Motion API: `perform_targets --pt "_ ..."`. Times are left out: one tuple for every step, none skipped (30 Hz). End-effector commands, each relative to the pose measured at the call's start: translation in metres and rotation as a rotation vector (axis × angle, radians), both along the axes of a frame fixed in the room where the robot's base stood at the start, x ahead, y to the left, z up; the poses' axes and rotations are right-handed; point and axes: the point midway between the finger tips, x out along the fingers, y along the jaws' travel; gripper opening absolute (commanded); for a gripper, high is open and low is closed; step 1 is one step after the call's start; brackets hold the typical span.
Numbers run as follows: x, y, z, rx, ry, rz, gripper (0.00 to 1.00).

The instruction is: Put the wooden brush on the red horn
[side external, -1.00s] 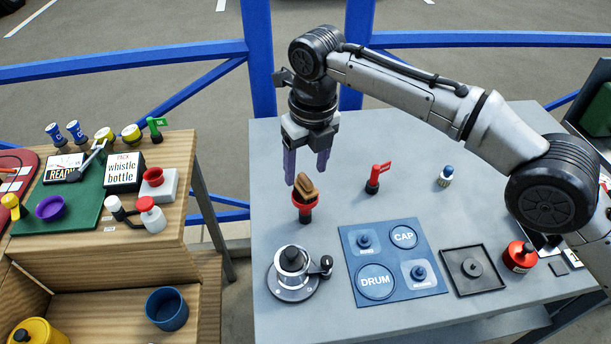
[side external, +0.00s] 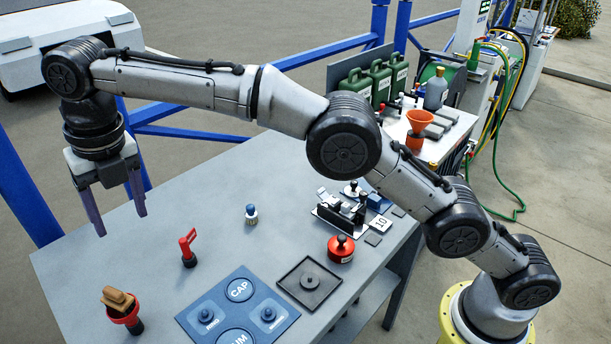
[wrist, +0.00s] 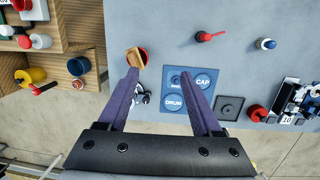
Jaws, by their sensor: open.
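The wooden brush (side external: 117,298) is a brown block lying on the mouth of the red horn (side external: 127,317). The horn stands upright on a dark foot at the table's lower left in the side view. In the wrist view the brush (wrist: 136,59) covers most of the horn's red rim (wrist: 145,53), beyond the left fingertip. My gripper (side external: 118,222) is open, with two purple fingers pointing down and nothing between them. It hangs above the table, clear of the brush. The wrist view also shows the fingers (wrist: 158,74) spread apart.
A blue CAP and DRUM mat (side external: 240,312), a black tray (side external: 308,286) and a red can (side external: 341,249) lie to the right. The grey table (side external: 150,270) is bare between them.

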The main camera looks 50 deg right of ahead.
Motion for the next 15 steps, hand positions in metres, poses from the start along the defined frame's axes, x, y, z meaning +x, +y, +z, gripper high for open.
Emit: perform_targets --pt "0.0 -0.025 0.021 0.027 -0.008 -0.126 0.66" --pt "-0.001 -0.038 0.03 0.043 -0.008 -0.206 0.66" --pt "-0.003 -0.055 0.041 0.065 -0.01 -0.31 0.66" --pt "-0.005 -0.069 0.049 0.083 -0.012 -0.39 0.66" --pt "-0.008 -0.082 0.056 0.099 -0.013 -0.468 0.66" --pt "-0.013 -0.099 0.065 0.124 -0.014 -0.573 0.66" --pt "-0.018 -0.113 0.072 0.143 -0.017 -0.653 0.66" --pt "-0.023 -0.126 0.077 0.161 -0.017 -0.73 0.66" --pt "-0.031 -0.143 0.084 0.188 -0.018 -0.836 0.66" --pt "-0.038 -0.156 0.088 0.207 -0.018 -0.914 0.66" --pt "-0.045 -0.168 0.092 0.228 -0.018 -0.992 0.66" --pt "-0.055 -0.185 0.096 0.255 -0.018 -1.095 0.66" --pt "-0.064 -0.197 0.099 0.277 -0.018 -1.173 0.66" --pt "-0.072 -0.209 0.101 0.299 -0.017 -1.251 0.66" --pt "-0.085 -0.224 0.103 0.33 -0.017 -1.353 0.66"
